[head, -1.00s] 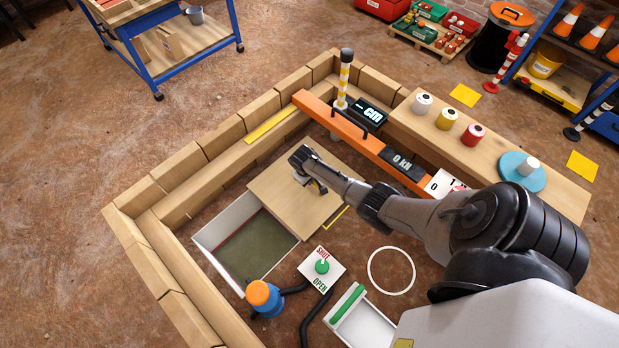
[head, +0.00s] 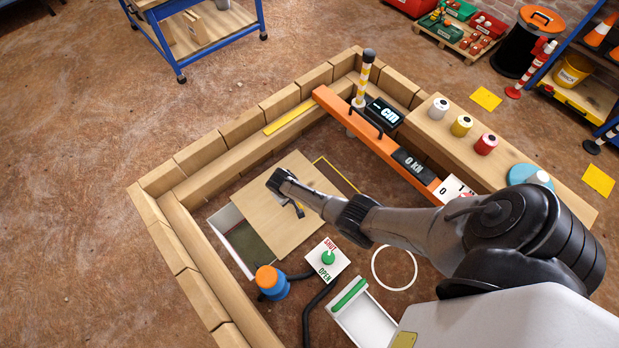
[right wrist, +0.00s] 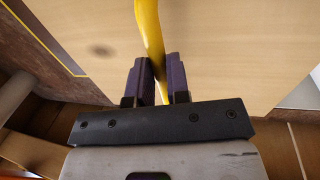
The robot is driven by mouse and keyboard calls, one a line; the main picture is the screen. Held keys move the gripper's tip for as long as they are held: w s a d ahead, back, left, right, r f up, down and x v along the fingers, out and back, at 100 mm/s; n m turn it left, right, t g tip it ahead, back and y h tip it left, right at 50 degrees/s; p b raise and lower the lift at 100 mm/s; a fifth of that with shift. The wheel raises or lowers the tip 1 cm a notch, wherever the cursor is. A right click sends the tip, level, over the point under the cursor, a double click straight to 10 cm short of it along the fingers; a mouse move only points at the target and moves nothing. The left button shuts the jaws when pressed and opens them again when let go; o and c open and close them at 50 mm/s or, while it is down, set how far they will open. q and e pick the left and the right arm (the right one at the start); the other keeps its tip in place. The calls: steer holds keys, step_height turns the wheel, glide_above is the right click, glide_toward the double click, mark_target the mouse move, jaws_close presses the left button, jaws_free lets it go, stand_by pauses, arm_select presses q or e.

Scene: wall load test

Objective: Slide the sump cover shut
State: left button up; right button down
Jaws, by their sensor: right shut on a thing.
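The sump cover (head: 262,228) is a light wooden panel lying over part of the sump (head: 222,222), a white-rimmed box with a dark green inside. A strip of the sump shows open at the cover's left in the head view. My right gripper (head: 292,200) is over the cover. In the right wrist view, the right gripper (right wrist: 160,80) is shut on a yellow handle (right wrist: 150,35) above the cover's wooden face (right wrist: 230,50). My left gripper is not in view.
Wooden beams (head: 215,165) wall the pit. A valve plate marked SHUT and OPEN (head: 327,260), a blue and orange pump (head: 271,283) and a white tray (head: 365,320) lie near the sump. An orange beam (head: 370,140) spans the pit behind. A yellow outline (head: 335,175) lies on bare ground.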

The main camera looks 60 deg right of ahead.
steer(key=b, duration=0.1)
glide_above(263, 226)
steer(key=d, duration=0.1)
steer(key=shift+s+d, duration=0.2)
steer(key=shift+w+a, duration=0.15)
steer(key=shift+a, duration=0.6)
steer(key=c, duration=1.6)
jaws_free()
steer(key=o, duration=0.5)
steer(key=shift+w+a, duration=0.1)
steer(key=shift+a, duration=0.15)
steer(key=shift+d, duration=0.15)
